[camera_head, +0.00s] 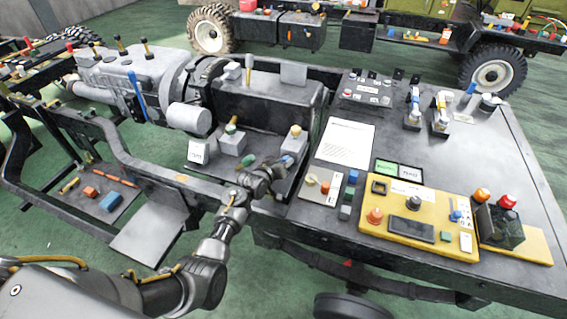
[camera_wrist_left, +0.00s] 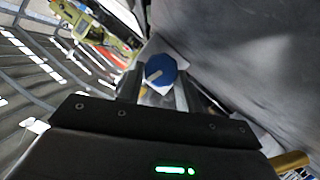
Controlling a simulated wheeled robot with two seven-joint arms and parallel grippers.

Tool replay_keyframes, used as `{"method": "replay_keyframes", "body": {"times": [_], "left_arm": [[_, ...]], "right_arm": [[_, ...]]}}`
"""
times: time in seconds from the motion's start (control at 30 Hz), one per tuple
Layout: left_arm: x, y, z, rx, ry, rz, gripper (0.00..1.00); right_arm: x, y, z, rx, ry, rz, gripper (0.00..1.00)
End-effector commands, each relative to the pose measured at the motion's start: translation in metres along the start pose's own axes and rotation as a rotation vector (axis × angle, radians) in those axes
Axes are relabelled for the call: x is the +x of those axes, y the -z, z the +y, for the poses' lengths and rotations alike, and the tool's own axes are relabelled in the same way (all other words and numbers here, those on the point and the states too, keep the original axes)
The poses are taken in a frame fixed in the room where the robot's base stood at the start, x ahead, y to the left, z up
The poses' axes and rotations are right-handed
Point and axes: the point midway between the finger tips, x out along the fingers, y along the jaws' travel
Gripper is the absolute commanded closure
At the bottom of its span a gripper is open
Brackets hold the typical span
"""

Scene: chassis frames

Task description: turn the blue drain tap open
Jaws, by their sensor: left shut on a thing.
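The blue drain tap (camera_wrist_left: 160,69) is a round blue knob with a pale pointer line in the left wrist view. The line runs at a slant, from lower left to upper right. My left gripper (camera_wrist_left: 158,90) has one finger on each side of the tap and is shut on it. In the head view, my left gripper (camera_head: 279,168) reaches in over the chassis edge, and a bit of blue (camera_head: 288,160) shows at its tip. The gripper hides most of the tap there. My right gripper is in neither view.
The dark deck (camera_head: 480,150) at right carries a yellow control panel (camera_head: 385,240). A large grey housing (camera_head: 265,105) rises behind.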

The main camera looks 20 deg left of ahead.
Motion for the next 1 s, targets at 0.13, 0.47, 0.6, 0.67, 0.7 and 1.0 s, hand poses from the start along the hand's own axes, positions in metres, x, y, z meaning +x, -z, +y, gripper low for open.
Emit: {"method": "replay_keyframes", "body": {"times": [0.13,0.47,0.6,0.67,0.7,1.0], "left_arm": [[0.0001,-0.0013,-0.0014,-0.075,-0.030,-0.002,0.88],[0.0002,-0.0015,-0.0021,-0.159,-0.066,-0.003,0.88],[0.0003,-0.0013,-0.0024,-0.167,-0.069,-0.002,0.88],[0.0002,-0.0013,-0.0024,-0.168,-0.069,-0.002,0.88],[0.0003,-0.0013,-0.0024,-0.168,-0.069,-0.002,0.88],[0.0003,-0.0013,-0.0023,-0.166,-0.069,-0.002,0.56]], "right_arm": [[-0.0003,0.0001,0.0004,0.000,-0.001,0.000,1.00],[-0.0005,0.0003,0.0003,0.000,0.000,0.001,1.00],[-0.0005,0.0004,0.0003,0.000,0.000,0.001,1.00],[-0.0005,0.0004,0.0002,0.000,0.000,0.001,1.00],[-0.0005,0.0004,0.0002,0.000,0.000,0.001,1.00],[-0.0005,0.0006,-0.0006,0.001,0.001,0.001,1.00]]}}
